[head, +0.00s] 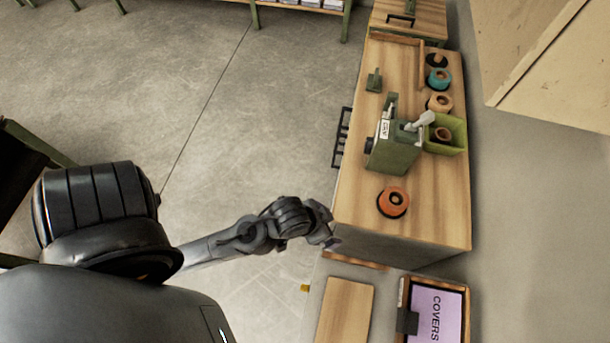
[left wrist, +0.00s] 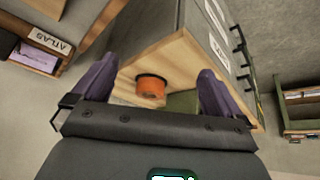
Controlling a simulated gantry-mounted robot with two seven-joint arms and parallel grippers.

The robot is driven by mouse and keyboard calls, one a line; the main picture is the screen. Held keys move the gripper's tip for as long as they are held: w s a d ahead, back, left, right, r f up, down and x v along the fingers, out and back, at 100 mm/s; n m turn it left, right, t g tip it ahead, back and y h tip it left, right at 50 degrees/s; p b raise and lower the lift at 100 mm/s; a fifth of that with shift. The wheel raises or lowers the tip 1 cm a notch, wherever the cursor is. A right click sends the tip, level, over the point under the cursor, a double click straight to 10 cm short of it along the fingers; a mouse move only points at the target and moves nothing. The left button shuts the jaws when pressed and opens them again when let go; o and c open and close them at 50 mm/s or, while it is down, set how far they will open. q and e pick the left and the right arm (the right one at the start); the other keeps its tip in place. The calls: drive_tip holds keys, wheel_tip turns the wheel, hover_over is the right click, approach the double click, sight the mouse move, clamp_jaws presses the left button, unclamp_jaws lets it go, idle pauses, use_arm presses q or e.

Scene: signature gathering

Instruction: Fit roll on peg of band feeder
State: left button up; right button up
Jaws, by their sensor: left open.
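The green band feeder (head: 392,153) stands on the wooden bench, with a pale grey fitting (head: 420,122) on its right side; I cannot tell clearly which part is the peg. An orange roll (head: 393,202) with a dark rim lies on the bench nearer to me than the feeder. My left gripper (head: 333,243) is at the bench's near left corner, apart from the roll. In the left wrist view its purple fingers (left wrist: 157,70) are spread and empty, and the orange roll (left wrist: 150,91) shows beyond, between them. My right gripper is not in view.
A teal roll (head: 439,79), a tan roll (head: 440,103) and a dark-rimmed roll (head: 437,60) lie farther back. A green bin (head: 457,130) beside the feeder holds another roll. A tray marked COVERS (head: 437,315) is at the near right. The bench's near right is clear.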

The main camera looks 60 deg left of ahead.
use_arm(q)
drive_tip(key=s+a, duration=0.1)
drive_tip(key=s+r+g, duration=0.1)
drive_tip(key=s, duration=0.1)
drive_tip(key=s+a+g, duration=0.1)
drive_tip(key=s, duration=0.1)
drive_tip(key=shift+a+r+m+y, duration=0.3)
drive_tip(key=shift+r+m, duration=0.1)
wheel_tip(320, 180, up, 20)
drive_tip(key=p, duration=2)
drive_tip(key=shift+r, duration=0.2)
drive_tip(key=shift+f, duration=0.1)
drive_tip(key=shift+c, duration=0.2)
